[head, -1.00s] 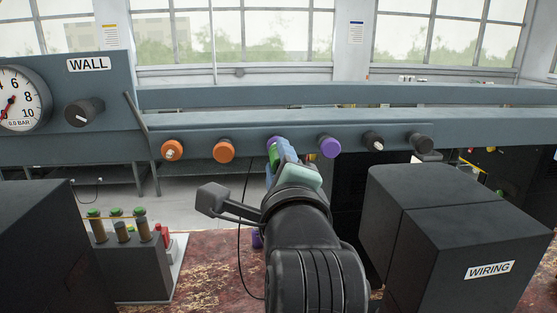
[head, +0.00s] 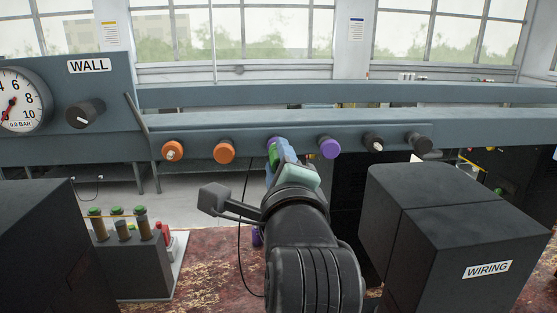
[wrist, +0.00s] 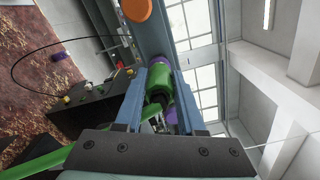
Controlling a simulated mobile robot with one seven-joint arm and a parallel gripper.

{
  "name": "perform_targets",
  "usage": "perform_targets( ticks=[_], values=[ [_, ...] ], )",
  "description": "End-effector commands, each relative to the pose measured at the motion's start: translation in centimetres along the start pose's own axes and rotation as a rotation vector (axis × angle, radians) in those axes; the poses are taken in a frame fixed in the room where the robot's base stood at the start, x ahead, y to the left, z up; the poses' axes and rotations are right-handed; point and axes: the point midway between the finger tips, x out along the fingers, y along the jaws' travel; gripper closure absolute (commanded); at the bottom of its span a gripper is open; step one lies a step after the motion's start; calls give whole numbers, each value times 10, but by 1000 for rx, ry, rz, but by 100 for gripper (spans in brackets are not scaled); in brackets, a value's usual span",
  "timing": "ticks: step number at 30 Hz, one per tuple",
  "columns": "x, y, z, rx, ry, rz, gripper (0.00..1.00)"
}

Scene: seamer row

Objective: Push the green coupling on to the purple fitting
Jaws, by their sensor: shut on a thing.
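The green coupling (wrist: 161,86) is between the two blue fingers of my gripper (wrist: 157,84), which is shut on it. In the wrist view its dark open end faces the camera, and its far end meets the purple fitting (wrist: 154,63). I cannot tell how far the coupling sits over the fitting. In the head view the coupling (head: 273,157) shows as a green sliver left of my gripper (head: 281,152), with a bit of purple above it. My gripper and wrist hide most of both.
On the same rail are two orange fittings (head: 224,151), another purple fitting (head: 330,147) just right of my gripper, and dark fittings (head: 374,142) farther right. A black WIRING box (head: 460,225) stands close to my arm's right.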

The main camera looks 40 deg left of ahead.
Motion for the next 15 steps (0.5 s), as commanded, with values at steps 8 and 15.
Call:
perform_targets(
  ticks=[8,15],
  values=[
    [2,0,0,-1,0,-1,33],
    [2,0,0,0,0,0,27]
  ],
)
